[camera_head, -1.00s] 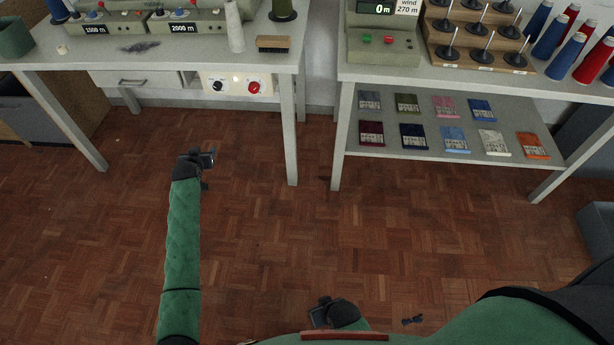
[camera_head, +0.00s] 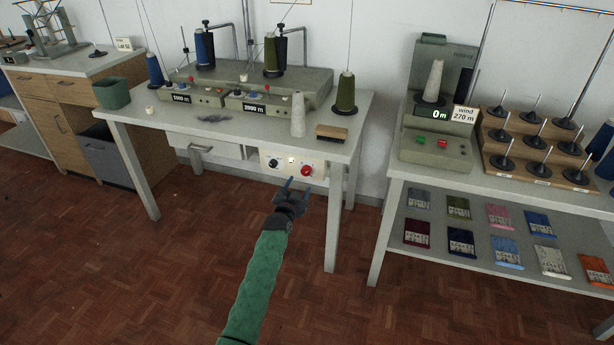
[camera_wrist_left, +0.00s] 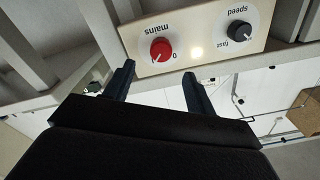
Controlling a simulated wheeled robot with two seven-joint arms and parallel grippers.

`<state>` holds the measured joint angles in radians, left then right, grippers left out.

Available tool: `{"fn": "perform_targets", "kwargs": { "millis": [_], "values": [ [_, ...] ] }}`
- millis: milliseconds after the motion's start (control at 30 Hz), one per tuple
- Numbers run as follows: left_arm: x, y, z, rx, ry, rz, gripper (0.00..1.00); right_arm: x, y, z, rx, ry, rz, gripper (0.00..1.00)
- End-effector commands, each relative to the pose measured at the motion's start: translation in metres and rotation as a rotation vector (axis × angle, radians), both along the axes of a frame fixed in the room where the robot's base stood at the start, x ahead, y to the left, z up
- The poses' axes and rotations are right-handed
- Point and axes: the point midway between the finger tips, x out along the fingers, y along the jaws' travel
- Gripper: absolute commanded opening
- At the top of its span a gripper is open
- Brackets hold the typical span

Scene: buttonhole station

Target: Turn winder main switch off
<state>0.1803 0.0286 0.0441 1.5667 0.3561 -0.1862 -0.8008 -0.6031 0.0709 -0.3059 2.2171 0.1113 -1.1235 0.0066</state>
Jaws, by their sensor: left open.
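The red mains knob (camera_head: 307,170) sits on a cream panel (camera_head: 282,163) under the front edge of the left table. The wrist view shows the knob (camera_wrist_left: 161,49) upside down, labelled "mains", with a "0" mark beside it. Its white pointer line is small and appears to point away from the "0". A small lamp (camera_wrist_left: 197,52) on the panel glows. A dark speed knob (camera_wrist_left: 239,31) is on the same panel. My left gripper (camera_head: 297,187) is open and empty, just below and in front of the panel, apart from the red knob. My right gripper is out of view.
The left table (camera_head: 225,140) carries the winder (camera_head: 250,88), thread cones and a brush (camera_head: 331,132). A drawer (camera_head: 205,150) is left of the panel. The right table (camera_head: 480,183) has a meter unit (camera_head: 437,140) and cone stands. The floor in front is clear.

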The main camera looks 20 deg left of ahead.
Motion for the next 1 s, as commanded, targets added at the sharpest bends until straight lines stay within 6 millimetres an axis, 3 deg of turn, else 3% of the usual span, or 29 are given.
{"fn": "perform_targets", "kwargs": {
  "millis": [600,1000],
  "values": [
    [0.069,-0.001,0.000,-0.001,0.001,0.000,0.56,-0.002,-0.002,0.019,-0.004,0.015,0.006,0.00],
    [0.076,-0.001,0.000,0.000,0.001,0.000,0.56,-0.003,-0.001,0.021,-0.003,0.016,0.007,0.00]
  ]
}}
